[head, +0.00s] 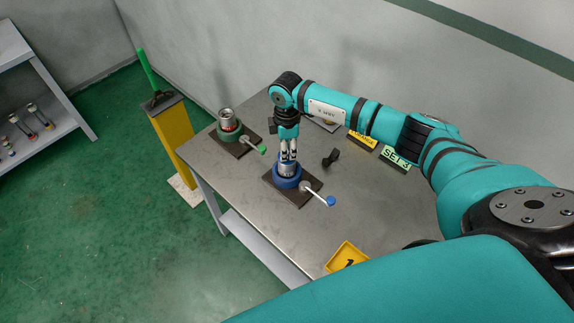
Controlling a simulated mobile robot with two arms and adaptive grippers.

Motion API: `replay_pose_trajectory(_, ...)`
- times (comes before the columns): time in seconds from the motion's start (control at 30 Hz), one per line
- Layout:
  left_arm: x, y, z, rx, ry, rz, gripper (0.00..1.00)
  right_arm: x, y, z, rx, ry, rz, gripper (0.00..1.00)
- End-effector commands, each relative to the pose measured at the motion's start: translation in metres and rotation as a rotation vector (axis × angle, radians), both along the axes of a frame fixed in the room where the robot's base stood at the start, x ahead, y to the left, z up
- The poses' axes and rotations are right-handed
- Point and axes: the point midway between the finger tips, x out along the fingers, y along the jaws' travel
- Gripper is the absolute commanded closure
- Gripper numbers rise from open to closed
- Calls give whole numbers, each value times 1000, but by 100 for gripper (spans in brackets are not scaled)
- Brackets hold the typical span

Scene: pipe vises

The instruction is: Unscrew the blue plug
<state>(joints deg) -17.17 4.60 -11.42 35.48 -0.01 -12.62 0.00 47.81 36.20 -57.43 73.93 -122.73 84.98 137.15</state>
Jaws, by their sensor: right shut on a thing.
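A blue vise (286,183) stands on a dark base plate on the grey metal table (240,188). A lever with a blue knob (331,200) sticks out from it to the lower right. My right gripper (288,160) points straight down over the vise. Its fingers are shut on the silvery top of the plug (287,170) seated in the blue vise. The fingers hide part of the plug, and I cannot tell how deep it sits. My left gripper is not in view.
A small black piece (331,158) lies right of my gripper. Yellow and green signs (396,158) stand at the back, and a yellow tray (346,257) is in front. The table's left front is clear.

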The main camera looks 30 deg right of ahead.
Motion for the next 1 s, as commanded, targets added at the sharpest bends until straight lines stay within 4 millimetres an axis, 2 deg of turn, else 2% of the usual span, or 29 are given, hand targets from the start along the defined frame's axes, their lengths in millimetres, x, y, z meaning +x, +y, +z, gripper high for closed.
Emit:
replay_pose_trajectory(0.03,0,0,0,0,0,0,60,1,0,0,0,-2,1,100)
replay_pose_trajectory(0.07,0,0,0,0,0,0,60,1,0,0,0,-2,1,71)
replay_pose_trajectory(0.2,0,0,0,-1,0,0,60,1,0,0,1,-1,2,56)
replay_pose_trajectory(0.47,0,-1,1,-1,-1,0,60,0,0,2,0,-1,3,56)
replay_pose_trajectory(0.73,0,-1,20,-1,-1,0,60,0,0,24,0,-1,4,56)
replay_pose_trajectory(1.0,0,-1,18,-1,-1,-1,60,0,0,22,0,0,8,56)
